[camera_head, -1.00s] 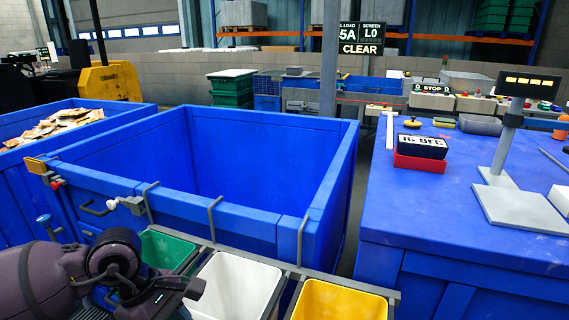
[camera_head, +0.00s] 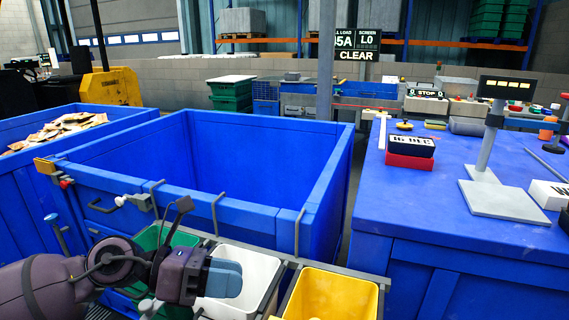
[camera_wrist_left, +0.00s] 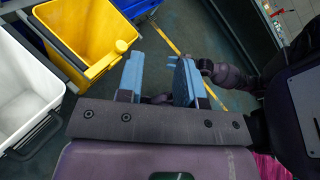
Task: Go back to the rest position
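My left gripper (camera_head: 222,278) is in front of the white bin (camera_head: 250,268) in the head view, above the bin row. In the left wrist view its two light blue fingers (camera_wrist_left: 158,80) stand apart with nothing held between them. A dark purple arm of mine (camera_wrist_left: 232,76) comes in from the right in that view.
A green bin (camera_head: 152,240) and a yellow bin (camera_head: 335,292) flank the white one. Behind them stands a large empty blue crate (camera_head: 335,180). A blue table (camera_head: 420,210) at the right bears a red-and-black date block (camera_head: 410,160) and a grey stand (camera_head: 505,202).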

